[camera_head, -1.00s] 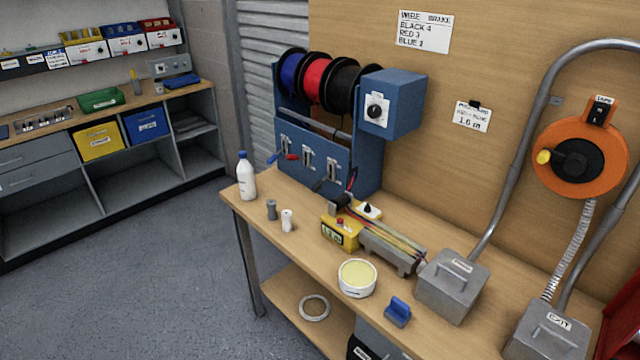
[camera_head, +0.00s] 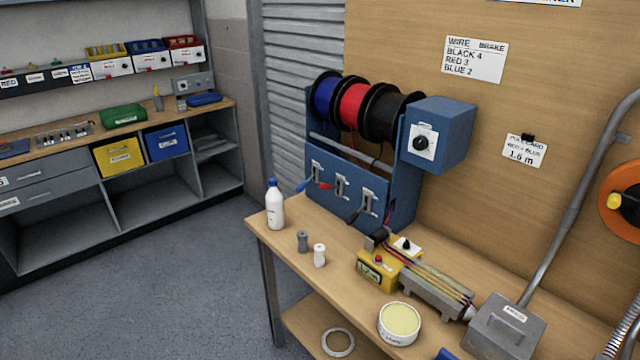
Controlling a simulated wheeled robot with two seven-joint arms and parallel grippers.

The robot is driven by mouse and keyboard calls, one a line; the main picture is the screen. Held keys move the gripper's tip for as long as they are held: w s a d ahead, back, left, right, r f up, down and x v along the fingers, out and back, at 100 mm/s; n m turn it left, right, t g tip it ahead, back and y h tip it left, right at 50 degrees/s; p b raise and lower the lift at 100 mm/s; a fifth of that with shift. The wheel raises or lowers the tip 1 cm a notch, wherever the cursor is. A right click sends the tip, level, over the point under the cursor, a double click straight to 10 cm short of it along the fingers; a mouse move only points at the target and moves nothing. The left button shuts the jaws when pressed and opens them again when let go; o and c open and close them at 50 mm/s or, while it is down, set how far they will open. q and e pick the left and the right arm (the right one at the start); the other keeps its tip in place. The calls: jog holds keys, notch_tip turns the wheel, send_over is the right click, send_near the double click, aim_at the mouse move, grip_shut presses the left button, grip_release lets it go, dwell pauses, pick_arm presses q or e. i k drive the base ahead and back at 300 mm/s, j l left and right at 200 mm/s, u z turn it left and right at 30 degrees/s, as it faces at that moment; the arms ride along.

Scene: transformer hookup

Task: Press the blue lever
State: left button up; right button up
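The blue lever (camera_head: 304,185) sticks out to the left at the lower left of the blue wire-spool stand (camera_head: 348,192), below the blue spool (camera_head: 325,95). To its right are a red lever (camera_head: 326,186) and a dark lever (camera_head: 353,216), each in its own slotted plate. The red spool (camera_head: 352,106) and the black spool (camera_head: 385,112) sit beside the blue one. Neither of my grippers is in view.
A white bottle with a blue cap (camera_head: 274,205) stands at the table's left edge, close to the blue lever. Grey and white small cylinders (camera_head: 302,241), a yellow device (camera_head: 378,268) and a round tub (camera_head: 399,323) stand on the workbench (camera_head: 345,284). Floor lies clear at left.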

aim_at(302, 186)
jog(key=i+j, duration=0.35)
jog(key=j, duration=0.2)
jog(key=i+z, duration=0.1)
jog(key=z, duration=0.35)
jog(key=i+j+z, duration=0.35)
jog(key=j, duration=0.25)
jog(key=i+j+z, duration=0.4)
jog(key=j, duration=0.3)
jog(key=i+j, duration=0.15)
jog(key=j, duration=0.15)
jog(key=i+j, duration=0.15)
jog(key=j, duration=0.2)
jog(key=i+j, duration=0.1)
jog(key=j, duration=0.2)
jog(key=i+j, duration=0.15)
jog(key=j, duration=0.15)
